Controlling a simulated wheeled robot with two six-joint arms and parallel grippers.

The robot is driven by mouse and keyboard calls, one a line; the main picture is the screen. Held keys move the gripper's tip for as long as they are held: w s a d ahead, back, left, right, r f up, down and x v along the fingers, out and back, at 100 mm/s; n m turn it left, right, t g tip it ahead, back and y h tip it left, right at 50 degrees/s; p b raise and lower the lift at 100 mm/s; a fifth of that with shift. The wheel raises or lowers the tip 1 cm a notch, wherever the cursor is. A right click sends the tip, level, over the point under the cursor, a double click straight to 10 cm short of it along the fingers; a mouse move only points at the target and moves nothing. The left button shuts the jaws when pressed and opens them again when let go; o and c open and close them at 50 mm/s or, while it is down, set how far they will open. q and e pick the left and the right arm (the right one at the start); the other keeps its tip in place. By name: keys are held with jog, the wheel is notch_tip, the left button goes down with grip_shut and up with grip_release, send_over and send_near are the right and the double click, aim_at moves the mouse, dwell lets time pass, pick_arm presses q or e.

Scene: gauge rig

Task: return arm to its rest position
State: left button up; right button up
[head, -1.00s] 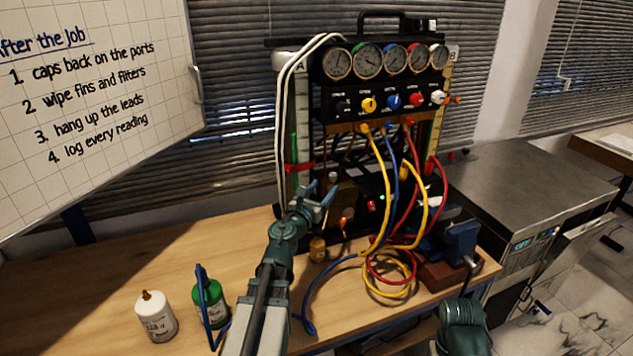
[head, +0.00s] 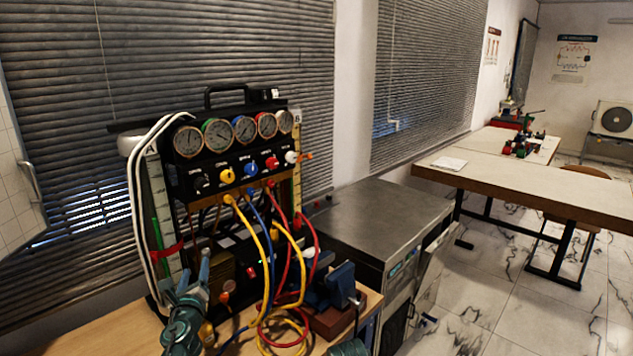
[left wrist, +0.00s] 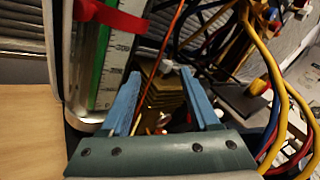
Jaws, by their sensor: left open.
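My left gripper (head: 212,272) is at the lower left front of the gauge rig (head: 200,168). Its two blue fingers are apart and nothing is between them in the left wrist view (left wrist: 158,80). A brass-coloured, layered part (left wrist: 163,92) of the rig shows beyond the gap. The clear scale tube with a green stripe (left wrist: 108,62) and its red strap (left wrist: 108,16) are just left of the fingers. In the head view, part of my right arm (head: 348,348) shows at the bottom edge; its gripper is out of the picture.
Yellow, blue and red hoses (head: 283,262) hang in loops right of my left gripper. A blue vise (head: 335,284) stands at the right end of the wooden bench (head: 118,328). A steel cabinet (head: 372,222) is beside it. Open floor (head: 480,295) lies further right, before another table (head: 500,184).

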pick_arm(q)
jog(key=s+d+f+n+g+p, duration=0.1)
jog(key=s+d+f+n+g, duration=0.3)
jog(key=d+n, duration=0.3)
jog(key=s+d+f+n+g+h+p, duration=0.1)
jog(key=s+d+f+n+g+p, duration=0.1)
jog(key=s+d+f+n+g, duration=0.3)
jog(key=s+d+f+n+g+p, duration=0.1)
jog(key=s+d+f+n+g, duration=0.3)
jog(key=d+n, duration=0.5)
jog(key=shift+s+f+g+h, duration=0.4)
jog(key=shift+s+f, duration=0.6)
jog(key=s+d+f+n+g+h+p, duration=0.1)
jog(key=s+d+n+g, duration=0.1)
jog(key=s+d, duration=0.5)
jog(key=shift+s+g+h, duration=0.3)
jog(key=shift+s+g, duration=0.6)
